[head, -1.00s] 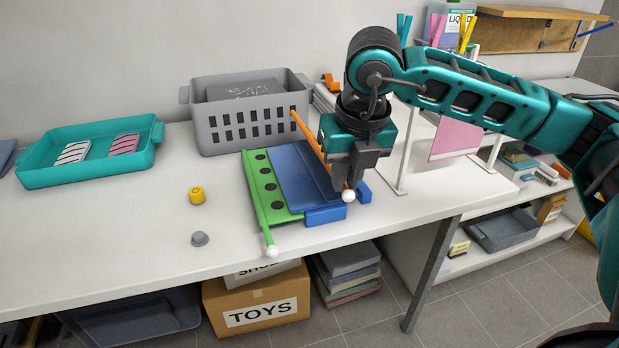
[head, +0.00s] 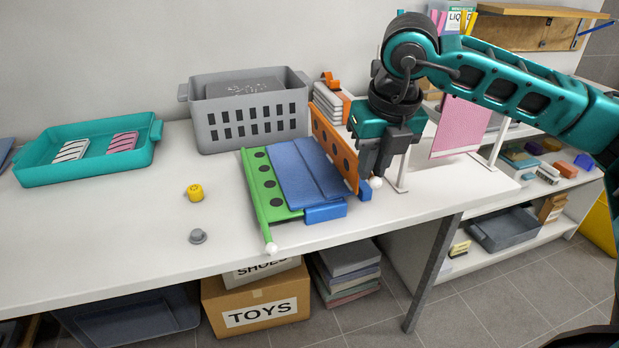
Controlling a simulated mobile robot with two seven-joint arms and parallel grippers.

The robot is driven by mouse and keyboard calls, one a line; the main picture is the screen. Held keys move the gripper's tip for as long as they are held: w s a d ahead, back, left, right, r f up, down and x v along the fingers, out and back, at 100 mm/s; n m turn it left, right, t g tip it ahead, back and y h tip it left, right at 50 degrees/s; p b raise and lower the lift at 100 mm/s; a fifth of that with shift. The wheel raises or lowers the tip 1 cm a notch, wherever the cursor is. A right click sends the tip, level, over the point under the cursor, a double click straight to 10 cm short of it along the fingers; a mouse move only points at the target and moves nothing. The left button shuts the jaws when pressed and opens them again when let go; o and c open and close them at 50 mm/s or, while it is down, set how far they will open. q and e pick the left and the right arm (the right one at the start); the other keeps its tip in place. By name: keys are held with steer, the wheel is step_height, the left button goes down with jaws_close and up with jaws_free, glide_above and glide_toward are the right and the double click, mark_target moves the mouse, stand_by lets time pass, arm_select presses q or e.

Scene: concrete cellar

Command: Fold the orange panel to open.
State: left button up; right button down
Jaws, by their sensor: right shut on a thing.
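The orange panel (head: 338,154) has a row of dark holes and stands tilted outward along the right side of the blue base (head: 297,170). A white knob (head: 376,183) is at its front end. My right gripper (head: 375,172) points down and is shut at that knob end, hiding part of the panel's front. The green panel (head: 262,190) slopes along the base's left side, its white knob (head: 271,249) near the table's front edge. My left gripper is not in view.
A grey basket (head: 247,145) stands behind the base, and a teal tray (head: 85,173) is at left. A yellow knob piece (head: 195,193) and a grey one (head: 198,237) lie on the table (head: 120,235). A white stand with a pink cloth (head: 462,128) is close at right.

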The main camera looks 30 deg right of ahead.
steer(key=shift+d+f, duration=0.1)
steer(key=shift+s+d+f+b, duration=0.15)
steer(key=shift+d+b, duration=0.2)
steer(key=shift+d, duration=0.15)
steer(key=shift+s+d+f+b, duration=0.15)
steer(key=shift+d+b, duration=0.15)
steer(key=shift+d, duration=0.2)
steer(key=shift+s+d+f+b, duration=0.2)
steer(key=shift+d+f+b, duration=0.45)
steer(key=shift+d+b, duration=0.3)
